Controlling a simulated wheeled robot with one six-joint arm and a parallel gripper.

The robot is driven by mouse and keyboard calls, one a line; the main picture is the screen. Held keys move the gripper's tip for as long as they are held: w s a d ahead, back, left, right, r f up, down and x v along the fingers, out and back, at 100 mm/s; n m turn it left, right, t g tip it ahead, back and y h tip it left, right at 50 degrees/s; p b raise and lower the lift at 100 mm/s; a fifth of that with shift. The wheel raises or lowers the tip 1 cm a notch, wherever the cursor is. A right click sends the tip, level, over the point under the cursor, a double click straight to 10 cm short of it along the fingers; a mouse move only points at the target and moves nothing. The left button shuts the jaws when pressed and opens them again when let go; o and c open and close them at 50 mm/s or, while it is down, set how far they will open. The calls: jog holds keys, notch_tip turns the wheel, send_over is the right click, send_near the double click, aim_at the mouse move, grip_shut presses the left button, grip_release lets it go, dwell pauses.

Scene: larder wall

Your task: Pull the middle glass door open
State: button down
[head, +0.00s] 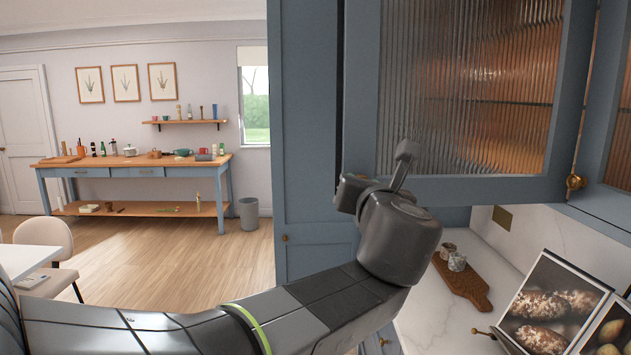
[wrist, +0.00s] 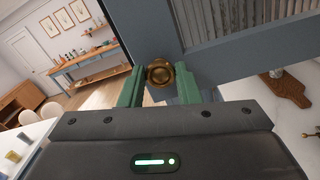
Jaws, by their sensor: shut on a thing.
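The middle glass door (head: 470,90) has a blue-grey frame and a reeded pane, with warm light behind the glass. In the wrist view, its frame (wrist: 230,55) crosses the top. A round brass knob (wrist: 160,74) sits near the frame's lower corner, between the two green fingers of my gripper (wrist: 158,90). The fingers are shut on the knob from both sides. In the head view my gripper (head: 375,185) is at the door's lower left corner, and my wrist hides the knob. I cannot tell how far the door stands ajar.
Another glass door (head: 618,120) with a brass knob (head: 574,182) is at the right. A tall blue panel (head: 308,130) stands left of the middle door. Below is a marble counter with a wooden board (head: 462,284) and a picture book (head: 550,305). Open floor (head: 180,260) lies left.

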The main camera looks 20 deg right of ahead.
jog(key=c, duration=1.1)
grip_release()
jog(key=shift+o, duration=0.2)
jog(key=shift+s, duration=0.1)
jog(key=b+v, duration=0.2)
jog(key=v, duration=1.1)
jog(key=shift+s+b, duration=0.35)
jog(key=shift+b, duration=0.05)
jog(key=shift+a, duration=0.1)
jog(key=shift+w, duration=0.15)
jog(key=p+x, duration=0.2)
jog(key=x, duration=0.9)
jog(key=shift+w, duration=0.25)
